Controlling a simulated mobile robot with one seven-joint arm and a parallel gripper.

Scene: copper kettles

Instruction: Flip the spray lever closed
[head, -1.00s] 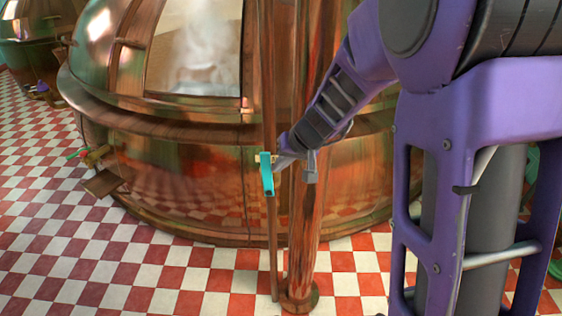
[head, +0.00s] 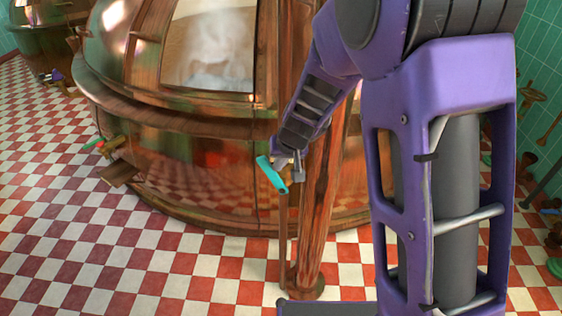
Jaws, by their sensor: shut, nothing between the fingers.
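The teal spray lever (head: 271,175) sits in front of the thin copper pipe (head: 284,230) beside the big kettle. It slants from upper left to lower right. My gripper (head: 284,164) is at the lever, just to its right, with its grey fingers close to or against it. I cannot tell whether they touch. The fingers hold nothing. The lever's mount is mostly hidden behind the lever and my gripper.
A large copper kettle (head: 190,165) with a steaming glass window fills the back. A thick copper column (head: 318,210) stands right of the thin pipe. A drain tap (head: 112,144) juts out at left. Checkered floor (head: 130,255) is clear in front.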

